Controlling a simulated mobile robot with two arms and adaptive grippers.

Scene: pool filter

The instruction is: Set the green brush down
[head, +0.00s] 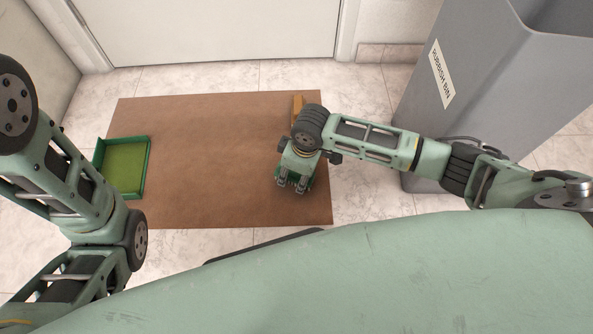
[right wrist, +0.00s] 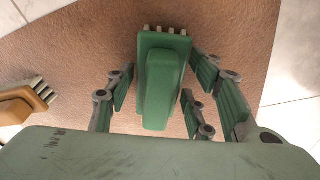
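The green brush (right wrist: 160,85) shows in the right wrist view, with pale bristle tufts along its far end. It appears to lie on the brown mat (head: 200,150). My right gripper (head: 294,186) points down over the right part of the mat. In the right wrist view its fingers (right wrist: 160,95) are spread to both sides of the brush, with a visible gap on the left; the right side is close to it. In the head view my gripper mostly hides the brush. My left arm shows at the left, but its gripper is out of view.
A brown brush (right wrist: 22,102) with pale bristles lies left of the green one; part of it shows behind my right wrist in the head view (head: 297,105). A green tray (head: 146,165) sits at the mat's left edge. A grey rubbish bin (head: 455,90) stands right. The mat's middle is clear.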

